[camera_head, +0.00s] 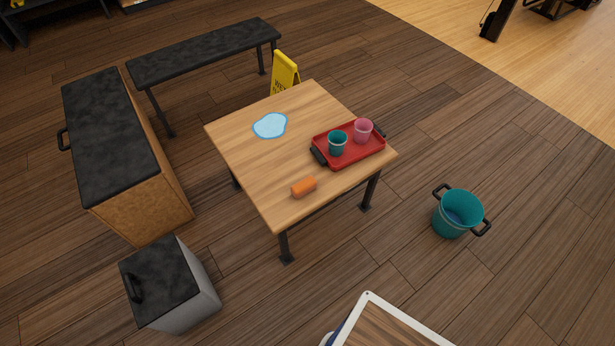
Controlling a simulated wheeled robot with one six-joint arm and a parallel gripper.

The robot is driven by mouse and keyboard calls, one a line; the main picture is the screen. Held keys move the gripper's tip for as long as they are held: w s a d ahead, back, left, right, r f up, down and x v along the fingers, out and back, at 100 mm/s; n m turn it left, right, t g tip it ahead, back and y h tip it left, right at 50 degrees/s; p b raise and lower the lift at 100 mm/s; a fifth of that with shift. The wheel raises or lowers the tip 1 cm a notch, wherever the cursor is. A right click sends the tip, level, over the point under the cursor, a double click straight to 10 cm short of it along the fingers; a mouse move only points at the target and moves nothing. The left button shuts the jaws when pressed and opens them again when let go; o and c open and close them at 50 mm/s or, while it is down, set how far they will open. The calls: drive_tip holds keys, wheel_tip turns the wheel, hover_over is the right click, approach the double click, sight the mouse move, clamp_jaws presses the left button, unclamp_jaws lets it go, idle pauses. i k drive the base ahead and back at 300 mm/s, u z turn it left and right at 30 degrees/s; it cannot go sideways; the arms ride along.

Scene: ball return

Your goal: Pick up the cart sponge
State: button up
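An orange sponge (304,187) lies on the light wooden table (250,168), close to its front edge. It is the only sponge in view, and nothing covers it. To its right on the same table is a red tray (365,154) with black handles. My gripper is not in view.
The tray holds a teal cup (338,141) and a pink cup (363,130). A light-blue puddle (270,125) lies on the table. A teal bucket (458,213), black-topped cabinets (150,195), a bench (205,50) and a yellow sign (285,74) stand around. Floor right of the table is mostly clear.

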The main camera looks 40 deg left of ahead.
sight(309, 183)
drive_tip(key=u, duration=0.35)
drive_tip(key=i, duration=0.55)
drive_tip(key=u, duration=1)
drive_tip(key=i, duration=0.35)
drive_tip(key=u, duration=0.35)
